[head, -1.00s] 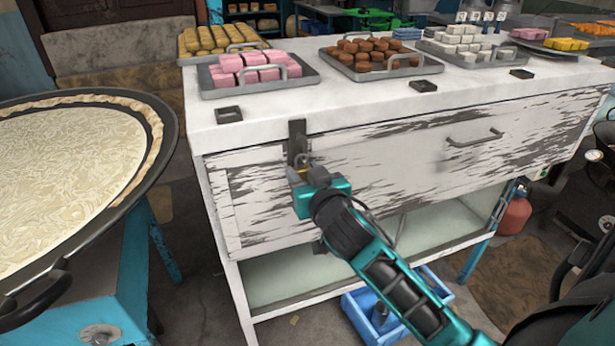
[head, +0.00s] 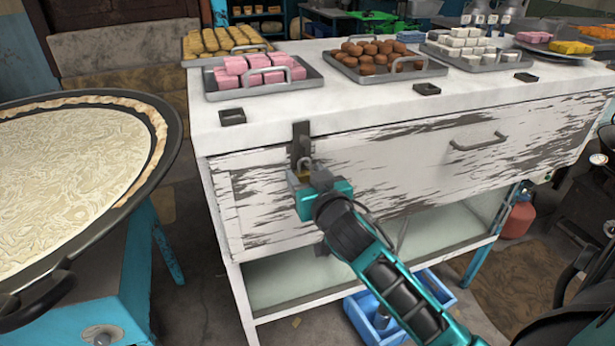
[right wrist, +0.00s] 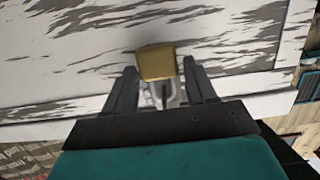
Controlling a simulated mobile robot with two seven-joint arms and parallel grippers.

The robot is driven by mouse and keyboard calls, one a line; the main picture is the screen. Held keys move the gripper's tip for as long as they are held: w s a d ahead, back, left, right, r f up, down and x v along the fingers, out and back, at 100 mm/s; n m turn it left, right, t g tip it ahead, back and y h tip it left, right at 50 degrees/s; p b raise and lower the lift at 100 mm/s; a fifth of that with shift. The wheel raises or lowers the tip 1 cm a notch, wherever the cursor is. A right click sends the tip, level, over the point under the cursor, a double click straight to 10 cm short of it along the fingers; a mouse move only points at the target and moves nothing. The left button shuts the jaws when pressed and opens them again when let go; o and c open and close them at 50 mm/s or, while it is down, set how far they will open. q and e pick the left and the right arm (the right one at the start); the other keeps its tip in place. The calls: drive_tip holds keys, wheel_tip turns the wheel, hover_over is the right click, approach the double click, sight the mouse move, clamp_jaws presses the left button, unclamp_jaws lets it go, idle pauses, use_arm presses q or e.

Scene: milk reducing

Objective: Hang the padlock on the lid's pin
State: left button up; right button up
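The padlock has a gold body and a grey shackle; in the head view (head: 303,175) it is upright, with the shackle on top, just below the dark metal hasp (head: 301,143) on the white chest's front. In the right wrist view the padlock (right wrist: 156,63) sits between the two dark fingers of my right gripper (right wrist: 160,65), which close in on its sides. My right gripper (head: 305,178) also shows in the head view, at the chest front. The pin is too small to make out, so I cannot tell whether the shackle is around it. My left gripper is out of view.
The white worn chest (head: 400,170) carries trays of pink (head: 262,70), brown and white sweets. A large round pan (head: 75,165) stands at the left. A blue crate (head: 362,318) lies below the chest. A drawer-like handle (head: 478,143) juts from its front.

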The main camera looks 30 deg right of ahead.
drive_tip(key=shift+o, duration=1.3)
drive_tip(key=v, duration=1.3)
drive_tip(key=shift+b, duration=0.45)
drive_tip(key=s+a+f+n+g+y, duration=0.1)
drive_tip(key=s+a+f+y, duration=0.1)
drive_tip(key=f, duration=0.6)
drive_tip(key=s+a+f+n+g+y, duration=0.2)
drive_tip(key=a+f, duration=0.2)
drive_tip(key=f, duration=0.4)
drive_tip(key=s+a+f+n+g+y, duration=0.1)
drive_tip(key=s+a+f+n+g, duration=0.1)
drive_tip(key=f, duration=0.7)
drive_tip(key=shift+s+a+y, duration=0.4)
drive_tip(key=shift+s+a, duration=0.05)
drive_tip(key=shift+a, duration=0.5)
drive_tip(key=shift+r, duration=0.1)
